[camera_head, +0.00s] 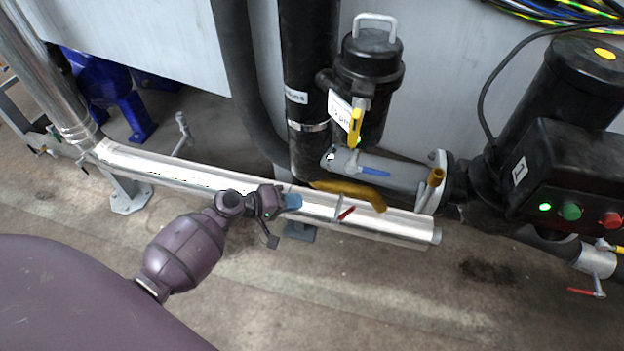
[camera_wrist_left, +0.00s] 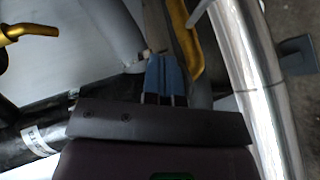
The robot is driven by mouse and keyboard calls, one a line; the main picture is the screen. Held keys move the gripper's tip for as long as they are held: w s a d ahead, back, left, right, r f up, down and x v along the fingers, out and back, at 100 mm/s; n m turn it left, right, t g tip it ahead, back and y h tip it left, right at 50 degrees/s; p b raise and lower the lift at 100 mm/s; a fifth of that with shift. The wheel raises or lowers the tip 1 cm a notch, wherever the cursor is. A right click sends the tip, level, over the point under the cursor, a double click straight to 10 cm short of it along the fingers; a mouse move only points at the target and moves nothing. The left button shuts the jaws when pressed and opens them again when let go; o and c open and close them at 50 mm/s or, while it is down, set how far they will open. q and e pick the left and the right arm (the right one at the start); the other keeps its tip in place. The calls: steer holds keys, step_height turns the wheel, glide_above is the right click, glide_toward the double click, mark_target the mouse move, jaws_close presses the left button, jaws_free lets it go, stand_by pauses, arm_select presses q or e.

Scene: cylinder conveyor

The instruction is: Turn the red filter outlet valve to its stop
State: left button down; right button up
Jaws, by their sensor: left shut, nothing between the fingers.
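A small red valve handle (camera_head: 347,213) shows at the front of the shiny metal pipe (camera_head: 220,182), below the bent yellow pipe (camera_head: 360,192). Another red lever (camera_head: 580,291) is on a valve at the lower right. I cannot tell from labels which one is the filter outlet valve. My left gripper (camera_head: 293,202) is shut and empty over the shiny pipe, a little left of the nearer red handle. Its blue fingertips show together in the left wrist view (camera_wrist_left: 162,75), beside the yellow pipe (camera_wrist_left: 185,40). No red handle shows in that view. My right gripper is not in view.
A black filter canister (camera_head: 372,65) with a yellow handle (camera_head: 355,126) stands behind. A blue handle (camera_head: 375,171) is on the grey pipe below it. A black control box (camera_head: 560,170) is at the right. The floor in front is clear.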

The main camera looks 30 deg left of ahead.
arm_select(q)
steer(key=b, duration=0.2)
glide_above(335, 222)
steer(key=a, duration=0.4)
step_height(335, 222, down, 4)
steer(key=shift+d+f, duration=0.25)
steer(key=shift+d, duration=0.7)
steer(key=shift+d+f, duration=0.2)
steer(key=shift+d, duration=0.75)
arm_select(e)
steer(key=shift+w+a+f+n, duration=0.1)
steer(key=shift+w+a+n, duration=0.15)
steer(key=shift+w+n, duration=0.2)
